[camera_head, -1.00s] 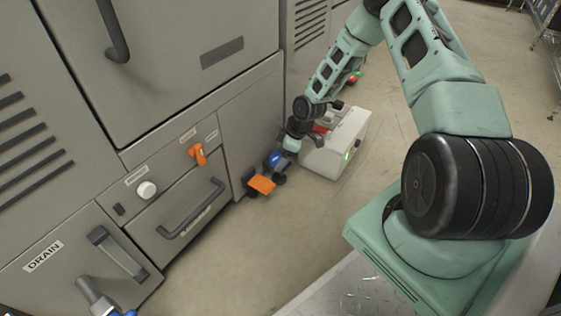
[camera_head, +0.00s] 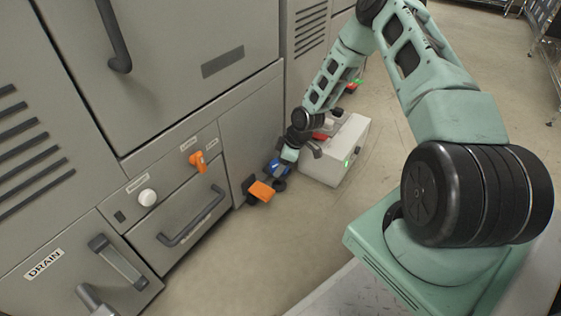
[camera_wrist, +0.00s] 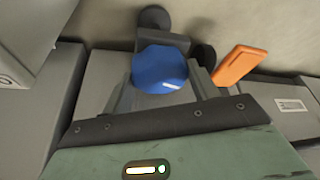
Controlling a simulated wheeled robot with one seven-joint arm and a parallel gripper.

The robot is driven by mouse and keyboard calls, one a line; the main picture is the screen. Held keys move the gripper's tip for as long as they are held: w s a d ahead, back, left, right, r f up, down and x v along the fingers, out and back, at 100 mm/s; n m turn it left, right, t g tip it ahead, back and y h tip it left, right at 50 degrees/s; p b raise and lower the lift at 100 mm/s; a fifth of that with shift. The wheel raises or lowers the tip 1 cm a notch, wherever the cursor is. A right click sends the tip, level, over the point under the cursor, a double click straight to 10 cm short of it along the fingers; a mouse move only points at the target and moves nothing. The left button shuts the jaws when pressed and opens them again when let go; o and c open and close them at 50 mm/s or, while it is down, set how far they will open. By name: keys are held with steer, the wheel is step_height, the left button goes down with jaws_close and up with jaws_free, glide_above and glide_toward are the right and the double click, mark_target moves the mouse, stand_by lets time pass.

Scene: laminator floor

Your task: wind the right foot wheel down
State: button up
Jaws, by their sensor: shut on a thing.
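The blue foot wheel (camera_head: 279,168) is low at the foot of the grey cabinet, beside an orange pedal-like part (camera_head: 261,191). In the wrist view the blue wheel (camera_wrist: 158,70) sits between my two fingers, with a short white mark on its face. My gripper (camera_wrist: 165,82) is shut on the wheel, one finger on each side. In the head view my gripper (camera_head: 284,160) reaches down to the wheel and partly covers it.
A white box (camera_head: 335,155) with a green light stands on the floor just right of my gripper. The orange part (camera_wrist: 238,66) lies close to the right finger. The cabinet front (camera_head: 240,140) is close on the left. Open floor (camera_head: 240,245) lies in front.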

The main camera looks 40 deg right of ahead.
steer(key=m+p, duration=0.2)
steer(key=p, duration=0.1)
steer(key=m+t+h+p, duration=0.1)
steer(key=shift+s+a+r+m, duration=0.1)
steer(key=shift+a+r+m, duration=0.05)
steer(key=shift+r+m, duration=0.2)
steer(key=m+p, duration=0.1)
steer(key=m+h+p, duration=0.1)
steer(key=m+p, duration=0.2)
steer(key=shift+f+m+h, duration=0.25)
steer(key=shift+h, duration=0.15)
steer(key=shift+f+t, duration=0.1)
steer(key=shift+t, duration=0.2)
steer(key=o, duration=1)
steer(key=shift+p, duration=0.3)
steer(key=p+v, duration=0.8)
steer(key=v, duration=0.9)
steer(key=shift+r, duration=0.25)
